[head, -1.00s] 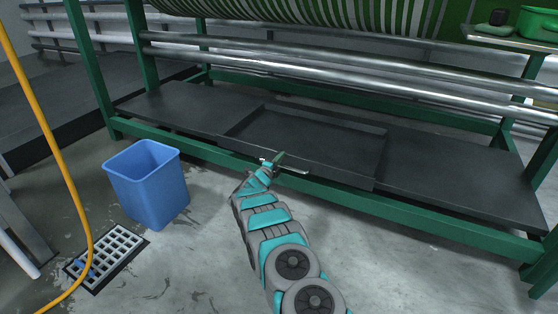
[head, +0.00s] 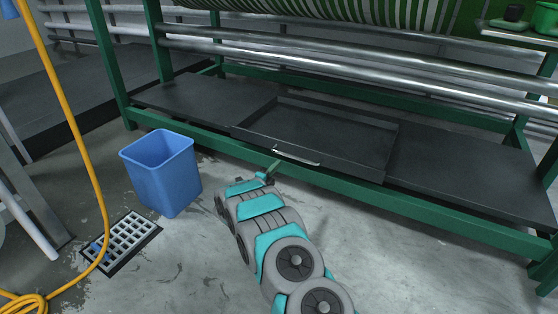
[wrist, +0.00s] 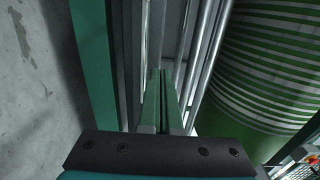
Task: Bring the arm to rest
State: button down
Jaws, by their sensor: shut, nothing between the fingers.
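My gripper (head: 272,170) is at the end of my arm, in front of the dark tray (head: 325,135) on the lower shelf of the green frame. Its fingers are together and hold nothing. In the head view its tip appears close to the tray's metal handle (head: 297,156); I cannot tell whether they touch. In the wrist view the two green fingers (wrist: 161,100) lie side by side, pointing along the frame, with the green striped roll (wrist: 265,65) to the right.
A blue bin (head: 162,178) stands on the floor left of my arm, near a floor drain (head: 122,240). A yellow hose (head: 75,125) hangs at the left. Metal rollers (head: 350,62) run above the shelf. The grey floor right of my arm is clear.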

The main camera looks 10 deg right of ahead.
jog(key=a+r+n+y+p, duration=0.3)
jog(key=a+r+n+y, duration=0.5)
jog(key=r, duration=0.5)
jog(key=s+a+r+n+g+y+p, duration=0.2)
jog(key=s+a+r+n+g+y, duration=0.15)
jog(key=s+r+n, duration=0.55)
jog(key=s+d+r+n+g+p, duration=0.1)
jog(key=s+d+r+n+g, duration=0.1)
jog(key=s, duration=1.7)
jog(key=s+d+r+n+g+p, duration=0.2)
jog(key=s+d+g, duration=0.4)
jog(key=s, duration=1.3)
jog(key=s+d+r+n+g+p, duration=0.1)
jog(key=s+d+n+g, duration=0.3)
jog(key=s, duration=1.6)
jog(key=shift+d+r+n, duration=0.3)
jog(key=shift+d+r, duration=0.05)
jog(key=shift+r, duration=0.3)
jog(key=shift+s+g+h, duration=0.1)
jog(key=shift+g+h, duration=0.15)
